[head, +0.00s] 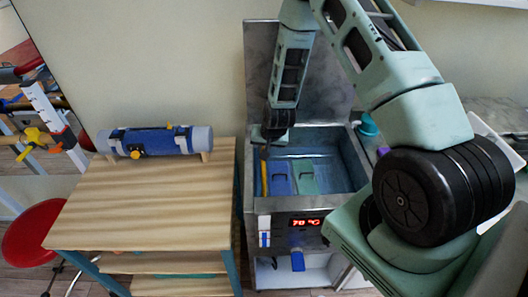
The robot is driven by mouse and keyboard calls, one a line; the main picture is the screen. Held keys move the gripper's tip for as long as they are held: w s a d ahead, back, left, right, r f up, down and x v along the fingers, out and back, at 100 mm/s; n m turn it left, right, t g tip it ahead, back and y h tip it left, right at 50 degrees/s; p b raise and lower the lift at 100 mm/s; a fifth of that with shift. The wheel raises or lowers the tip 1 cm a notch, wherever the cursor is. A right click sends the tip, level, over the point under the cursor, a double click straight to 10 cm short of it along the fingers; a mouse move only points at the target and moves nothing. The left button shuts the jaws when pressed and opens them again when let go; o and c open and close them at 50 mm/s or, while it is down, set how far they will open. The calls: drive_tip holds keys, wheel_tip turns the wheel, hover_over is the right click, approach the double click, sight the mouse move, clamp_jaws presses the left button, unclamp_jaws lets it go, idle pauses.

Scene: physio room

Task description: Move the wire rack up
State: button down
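The wire rack cannot be made out clearly; any part of it is inside the open metal water bath (352,162). In the bath lie a blue pack (279,180) and a green pack (306,177), side by side. A thin yellow-orange upright piece (264,179) shows at the bath's left inner wall; I cannot tell what it belongs to. My gripper (266,147) points down at the bath's back left corner, above the yellow-orange piece. Its fingers are dark and small, so I cannot tell whether they touch anything.
The bath's raised lid (255,60) stands behind my gripper. A red display (306,221) on the front reads 70 °C. To the left, a wooden table (150,205) carries a blue roll (155,141); its front is bare. A red stool (32,232) stands far left.

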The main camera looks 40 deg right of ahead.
wheel_tip(320, 180, up, 11)
drive_tip(key=p, duration=0.3)
drive_tip(key=shift+r, duration=0.2)
drive_tip(key=shift+w, duration=0.15)
drive_tip(key=c, duration=1.5)
unclamp_jaws()
drive_tip(key=shift+r, duration=0.15)
drive_tip(key=shift+o, duration=0.5)
drive_tip(key=b+v, duration=0.2)
drive_tip(key=v, duration=1.5)
